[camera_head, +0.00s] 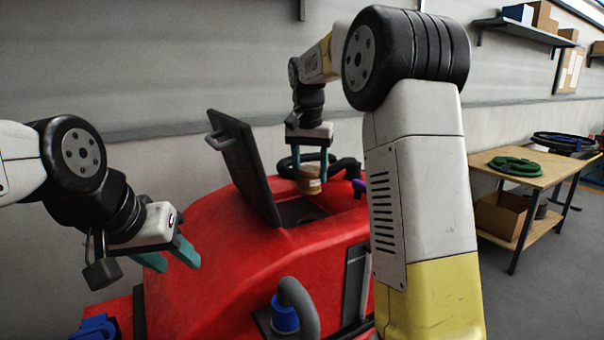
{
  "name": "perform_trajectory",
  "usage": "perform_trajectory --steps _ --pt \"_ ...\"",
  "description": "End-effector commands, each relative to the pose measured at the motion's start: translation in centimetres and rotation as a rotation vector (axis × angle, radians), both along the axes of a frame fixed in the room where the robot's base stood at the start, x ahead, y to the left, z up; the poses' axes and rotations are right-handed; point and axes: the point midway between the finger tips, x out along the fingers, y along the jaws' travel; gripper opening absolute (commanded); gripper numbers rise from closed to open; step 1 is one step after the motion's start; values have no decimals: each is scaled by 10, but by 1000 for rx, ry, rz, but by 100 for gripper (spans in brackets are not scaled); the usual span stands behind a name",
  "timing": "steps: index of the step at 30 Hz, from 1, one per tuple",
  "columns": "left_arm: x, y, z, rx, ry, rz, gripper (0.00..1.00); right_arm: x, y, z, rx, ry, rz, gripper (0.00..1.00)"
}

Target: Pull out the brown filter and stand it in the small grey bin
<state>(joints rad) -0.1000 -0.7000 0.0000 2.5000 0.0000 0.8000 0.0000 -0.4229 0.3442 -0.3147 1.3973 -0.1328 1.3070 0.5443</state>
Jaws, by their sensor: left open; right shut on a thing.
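The brown filter (311,186) is at the dark opening (298,213) in the top of the red scrubber (235,265). My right gripper (311,170) is shut on the filter from above, one teal finger on each side. The filter's lower end shows over the opening's far edge; I cannot tell whether it is fully clear of it. My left gripper (170,258) is open and empty, left of the scrubber's red body. I cannot make out the small grey bin in this view.
A dark hinged lid (245,168) stands raised left of the opening. A grey hose (299,302) with a blue cuff (284,315) is in front. My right arm hides part of the scrubber.

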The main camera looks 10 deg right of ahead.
Motion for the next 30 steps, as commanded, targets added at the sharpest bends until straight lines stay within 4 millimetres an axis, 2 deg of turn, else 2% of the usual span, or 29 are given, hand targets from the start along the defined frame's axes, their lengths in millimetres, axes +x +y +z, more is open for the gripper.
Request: perform_trajectory --steps 16,30 --pt "0 0 0 0 0 0 43 0 0 4 1 -1 0 0" --pt "0 0 0 0 0 0 43 0 0 27 0 -2 0 0"
